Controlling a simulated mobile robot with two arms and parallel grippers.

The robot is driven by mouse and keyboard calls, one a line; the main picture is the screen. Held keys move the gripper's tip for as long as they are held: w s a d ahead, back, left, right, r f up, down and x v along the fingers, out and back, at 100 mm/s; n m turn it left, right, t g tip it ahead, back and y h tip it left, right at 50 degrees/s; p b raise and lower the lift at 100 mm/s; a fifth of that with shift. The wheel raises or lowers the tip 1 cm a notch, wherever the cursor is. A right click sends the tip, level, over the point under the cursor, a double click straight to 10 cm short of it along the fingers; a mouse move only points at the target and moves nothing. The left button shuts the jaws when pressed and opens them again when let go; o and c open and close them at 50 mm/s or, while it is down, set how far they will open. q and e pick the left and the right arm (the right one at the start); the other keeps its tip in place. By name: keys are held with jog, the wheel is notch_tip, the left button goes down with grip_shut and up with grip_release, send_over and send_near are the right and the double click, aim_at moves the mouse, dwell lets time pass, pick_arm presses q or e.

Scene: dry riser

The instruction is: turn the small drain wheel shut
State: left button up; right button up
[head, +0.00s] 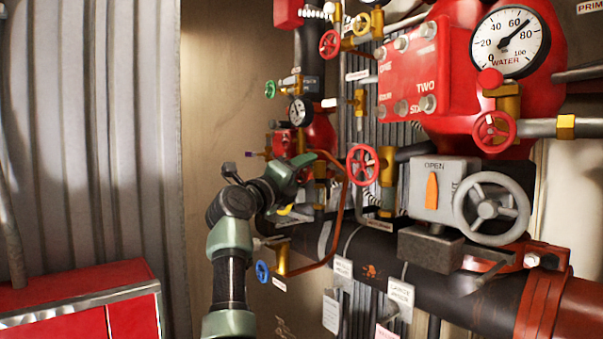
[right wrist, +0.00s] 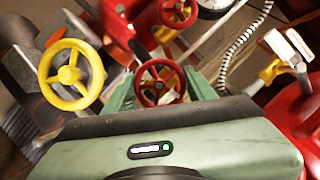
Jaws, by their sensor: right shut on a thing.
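My right gripper (head: 298,163) reaches in from the bottom of the head view to the pipework. In the right wrist view, its green fingers (right wrist: 160,88) stand on either side of a small red handwheel (right wrist: 160,84), shut on it. In the head view the gripper covers this wheel, so I cannot make it out there. No readable label marks it as the drain wheel. My left gripper is not in view.
A yellow wheel (right wrist: 71,75) is close on the left in the wrist view. A red wheel (head: 362,164), a blue wheel (head: 262,271) and a large grey wheel (head: 492,208) surround the arm in the head view. A red cabinet (head: 80,305) stands lower left.

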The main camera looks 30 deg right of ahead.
jog(key=o, duration=1.1)
jog(key=shift+s+r, duration=0.1)
jog(key=shift+r, duration=0.3)
jog(key=shift+d+f, duration=0.1)
jog(key=shift+f, duration=0.1)
